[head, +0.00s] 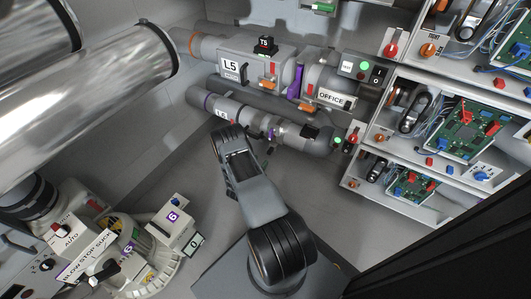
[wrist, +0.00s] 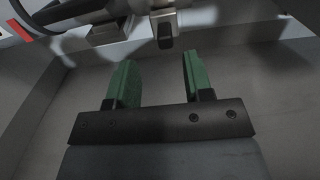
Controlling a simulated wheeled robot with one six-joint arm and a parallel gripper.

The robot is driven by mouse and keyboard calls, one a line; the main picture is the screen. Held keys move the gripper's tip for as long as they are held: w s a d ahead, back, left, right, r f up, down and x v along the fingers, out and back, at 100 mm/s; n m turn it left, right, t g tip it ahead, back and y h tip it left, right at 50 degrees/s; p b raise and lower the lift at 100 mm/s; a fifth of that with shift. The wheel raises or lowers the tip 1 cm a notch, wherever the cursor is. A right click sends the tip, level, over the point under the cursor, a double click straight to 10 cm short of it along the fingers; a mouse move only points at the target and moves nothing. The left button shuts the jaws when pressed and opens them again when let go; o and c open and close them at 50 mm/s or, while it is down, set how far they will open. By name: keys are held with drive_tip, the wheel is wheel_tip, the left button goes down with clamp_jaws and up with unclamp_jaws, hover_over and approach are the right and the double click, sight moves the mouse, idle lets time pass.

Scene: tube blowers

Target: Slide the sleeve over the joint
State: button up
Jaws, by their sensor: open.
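My gripper (wrist: 157,75) is open in the wrist view, with two green fingers apart and nothing between them. In the head view my arm reaches up toward the lower tube line, and its end hides part of it. The joint is not clearly distinguishable. In the wrist view a pale block with a dark peg (wrist: 165,38) is beyond the fingertips, apart from them.
An upper tube line carries the L5 housing (head: 232,66), a purple lever (head: 295,88) and an OFFICE label (head: 331,98). Open electronics cabinets (head: 399,145) stand at right. A labelled machine (head: 90,255) is at lower left. Large shiny pipes (head: 100,80) cross the upper left.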

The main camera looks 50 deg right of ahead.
drive_tip(key=shift+p+v, duration=0.5)
drive_tip(key=shift+v, duration=2.25)
